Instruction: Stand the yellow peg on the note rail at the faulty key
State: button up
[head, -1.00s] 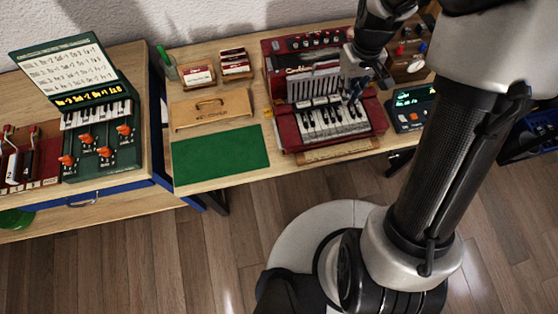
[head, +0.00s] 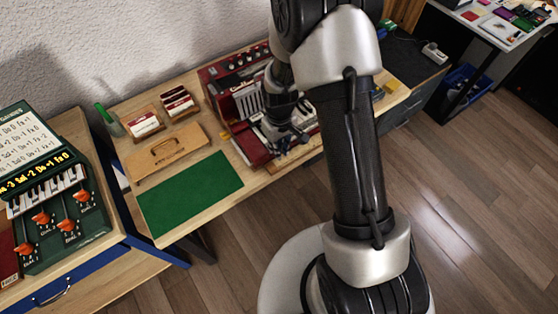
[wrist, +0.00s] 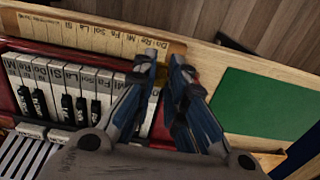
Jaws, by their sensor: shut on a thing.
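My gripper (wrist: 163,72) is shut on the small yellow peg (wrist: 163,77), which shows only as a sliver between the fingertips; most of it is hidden. In the head view my gripper (head: 284,143) is low over the front of the red keyboard instrument (head: 250,148). The note rail (wrist: 85,35) is a pale wooden strip with printed note names, lying along the front of the keys (wrist: 90,82). In the wrist view the fingertips are near the rail's right end. I cannot tell whether the peg touches the rail, or which key is faulty.
A green mat (head: 190,193) lies left of the instrument, with a wooden lidded piece (head: 166,152) and card boxes (head: 144,122) behind it. A green device with orange levers (head: 60,218) stands on the left bench. My arm hides the instrument's right part.

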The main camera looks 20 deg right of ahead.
aim_at(279, 165)
jog(key=shift+f+b, duration=0.7)
jog(key=shift+f, duration=2.45)
jog(key=shift+f, duration=0.25)
jog(key=o, duration=0.7)
jog(key=shift+r, duration=0.15)
